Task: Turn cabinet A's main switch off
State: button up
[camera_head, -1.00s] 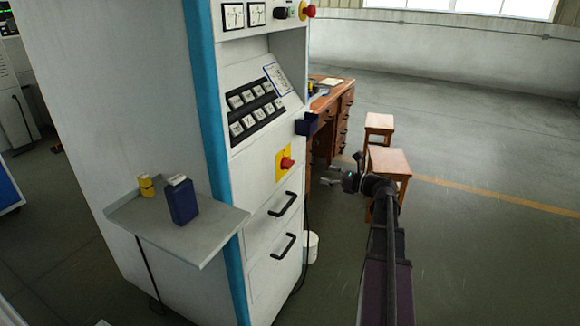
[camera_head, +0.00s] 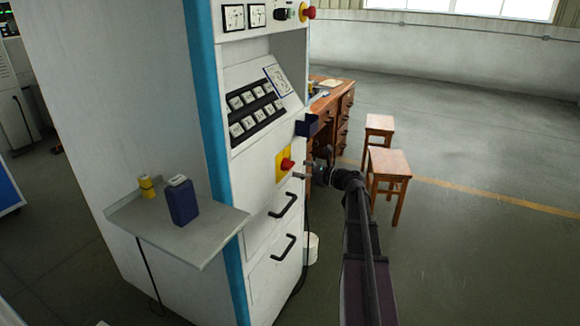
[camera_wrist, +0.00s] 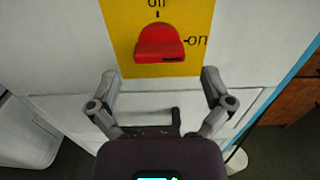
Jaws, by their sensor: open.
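The main switch is a red knob (camera_head: 286,164) on a yellow plate (camera_head: 281,175) on the white cabinet's front, below its row of buttons. In the wrist view the red knob (camera_wrist: 158,44) sits at the top centre. It appears to lie crosswise, toward the "on" mark at its right. The "off" mark is above it, partly cut off. My gripper (camera_wrist: 160,75) is open and empty, its fingers spread wider than the knob and below it in the picture. In the head view my gripper (camera_head: 308,172) is just right of the knob, apart from it. No cabinet letter is readable.
Two black drawer handles (camera_head: 284,206) stick out below the switch. A dark blue box (camera_head: 307,125) juts out above right. A wooden desk (camera_head: 335,105) and two stools stand behind; floor at right is clear.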

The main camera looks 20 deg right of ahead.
aim_at(292, 166)
jog(key=shift+x, duration=2.1)
jog(key=shift+d, duration=0.1)
jog(key=c, duration=1)
